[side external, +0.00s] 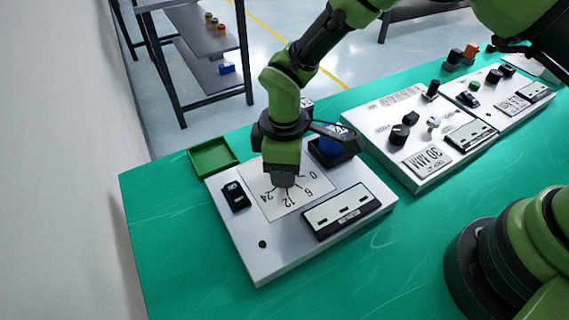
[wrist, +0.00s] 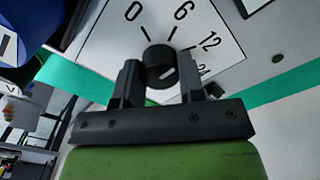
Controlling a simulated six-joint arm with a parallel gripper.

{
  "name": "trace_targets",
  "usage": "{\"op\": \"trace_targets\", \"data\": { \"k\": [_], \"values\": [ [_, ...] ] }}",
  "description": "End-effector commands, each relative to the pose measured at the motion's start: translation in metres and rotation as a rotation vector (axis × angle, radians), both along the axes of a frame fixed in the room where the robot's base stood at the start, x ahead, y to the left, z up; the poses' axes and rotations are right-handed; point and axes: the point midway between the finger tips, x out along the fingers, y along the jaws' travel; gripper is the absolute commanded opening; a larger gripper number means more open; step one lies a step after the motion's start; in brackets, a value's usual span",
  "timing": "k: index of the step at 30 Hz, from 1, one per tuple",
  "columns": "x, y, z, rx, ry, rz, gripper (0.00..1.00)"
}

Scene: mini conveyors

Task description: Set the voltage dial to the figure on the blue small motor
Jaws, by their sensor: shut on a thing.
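The voltage dial is a round black knob (wrist: 159,62) with a short white line, on a white plate (side external: 262,203) marked 0, 6, 12 and 24. The line lies slanted on the knob's lower right; I cannot tell which figure it marks. My gripper (wrist: 160,82) has a finger on either side of the knob and is shut on it. In the side external view my gripper (side external: 283,182) points down and hides the knob. The blue small motor (side external: 331,147) sits in a black holder behind the plate; its white label is too small to read.
A black switch (side external: 236,196) and a meter panel (side external: 342,211) flank the plate on the same white panel. A green tray (side external: 213,157) lies at its back left. More control panels (side external: 425,145) stand to the right. The green table is clear in front.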

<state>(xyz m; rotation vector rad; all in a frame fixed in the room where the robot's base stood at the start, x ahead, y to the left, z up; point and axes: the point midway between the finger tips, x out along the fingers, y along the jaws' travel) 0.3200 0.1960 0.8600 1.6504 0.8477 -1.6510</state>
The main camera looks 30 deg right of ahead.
Motion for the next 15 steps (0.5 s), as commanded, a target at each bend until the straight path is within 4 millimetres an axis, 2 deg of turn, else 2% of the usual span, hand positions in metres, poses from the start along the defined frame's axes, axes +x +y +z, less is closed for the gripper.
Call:
{"op": "trace_targets", "data": {
  "k": [6, 15],
  "values": [
    [0.0002, 0.0004, 0.0004, 0.001, -0.001, -0.177, 0.13],
    [0.0004, 0.0003, 0.0004, 0.001, -0.001, -0.338, 0.13]
  ]
}}
